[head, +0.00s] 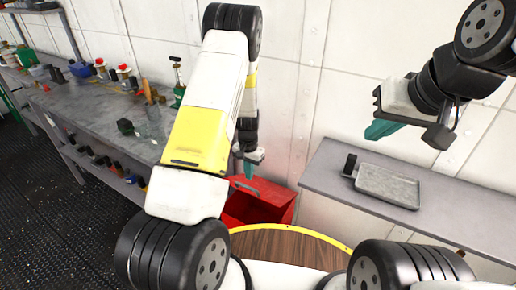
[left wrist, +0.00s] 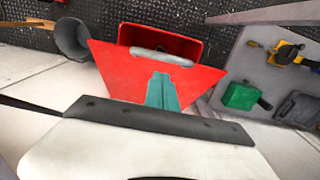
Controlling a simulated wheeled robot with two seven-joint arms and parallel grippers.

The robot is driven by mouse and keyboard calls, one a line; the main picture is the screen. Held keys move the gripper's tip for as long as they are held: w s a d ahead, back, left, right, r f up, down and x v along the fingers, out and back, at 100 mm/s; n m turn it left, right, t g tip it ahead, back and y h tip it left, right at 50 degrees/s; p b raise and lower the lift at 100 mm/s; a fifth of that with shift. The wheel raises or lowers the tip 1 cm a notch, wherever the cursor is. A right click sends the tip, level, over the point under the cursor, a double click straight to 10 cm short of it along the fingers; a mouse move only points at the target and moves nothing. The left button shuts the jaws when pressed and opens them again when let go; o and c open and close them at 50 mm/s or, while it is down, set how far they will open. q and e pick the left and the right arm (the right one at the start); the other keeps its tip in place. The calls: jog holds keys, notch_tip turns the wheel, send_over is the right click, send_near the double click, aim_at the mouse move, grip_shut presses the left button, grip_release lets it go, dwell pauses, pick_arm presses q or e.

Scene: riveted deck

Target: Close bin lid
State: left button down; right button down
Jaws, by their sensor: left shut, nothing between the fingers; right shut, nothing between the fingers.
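The red bin (head: 240,209) stands on the floor between the long workbench and the wall. Its lid (head: 272,191) is raised at a slant, and the dark red inside shows in front of it. In the left wrist view, the lid (left wrist: 120,77) fills the middle, with a grey handle (left wrist: 162,57) along its far edge and the opening beyond. My left gripper (head: 248,170) is shut and empty, over the lid; its teal fingers (left wrist: 162,92) overlap the lid, and contact cannot be told. My right gripper (head: 384,129) is shut and empty, above the shelf at right.
A grey shelf (head: 440,217) at right holds a metal tray (head: 388,186). A round wooden top with a yellow rim (head: 335,240) lies in front of the bin. The white wall is close behind.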

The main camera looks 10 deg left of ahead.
pick_arm(q)
jog(key=shift+s+a+f, duration=0.2)
jog(key=shift+s+f, duration=0.45)
jog(key=shift+s, duration=0.05)
jog(key=shift+s+a+f, duration=0.2)
jog(key=shift+s+f, duration=0.3)
jog(key=shift+f, duration=0.05)
jog(key=s+a+f+t, duration=0.1)
jog(key=s+f, duration=0.3)
jog(key=f, duration=0.4)
jog(key=s+a+f+t+h, duration=0.1)
jog(key=s+f, duration=0.3)
jog(key=f, duration=0.5)
jog(key=shift+s+a+f+t, duration=0.15)
jog(key=shift+s+a+t, duration=0.15)
jog(key=shift+a, duration=0.25)
jog(key=shift+f, duration=0.1)
